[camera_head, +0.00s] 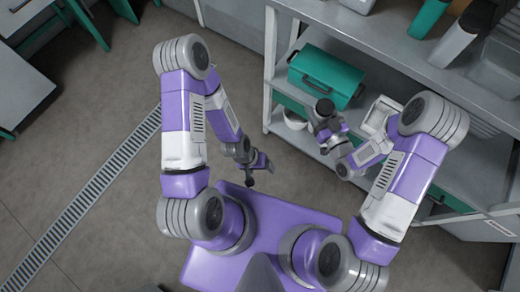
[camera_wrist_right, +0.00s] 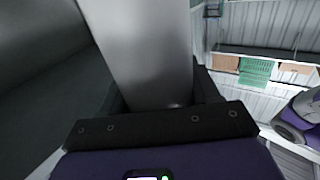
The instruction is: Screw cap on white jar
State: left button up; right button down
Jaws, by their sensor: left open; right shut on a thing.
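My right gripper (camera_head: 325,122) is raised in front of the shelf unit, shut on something. In the right wrist view a smooth pale grey cylinder (camera_wrist_right: 148,55) stands between its dark fingers. I cannot tell whether it is the white jar or its cap. A dark round part (camera_head: 325,107) shows at the tip of this gripper in the head view. My left gripper (camera_head: 261,172) is open and appears empty, lower and to the left, above my purple base. No separate white jar or cap can be made out with certainty.
A metal shelf unit (camera_head: 268,75) stands at the right. It holds a green box (camera_head: 327,76), a white open box (camera_head: 380,112) and a white round container (camera_head: 296,121) partly hidden. A floor drain grate (camera_head: 95,190) runs across the clear floor at left.

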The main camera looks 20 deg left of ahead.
jog(key=shift+w+d+h, duration=0.2)
jog(key=shift+d+h, duration=0.1)
jog(key=w+d+r+m+t+h, duration=0.1)
jog(key=d+m+t+h, duration=0.3)
jog(key=d+m+h, duration=0.4)
jog(key=d+r+h, duration=0.1)
jog(key=d+h, duration=0.2)
jog(key=d, duration=0.2)
jog(key=shift+w, duration=0.3)
pick_arm(q)
jog(key=shift+c, duration=0.3)
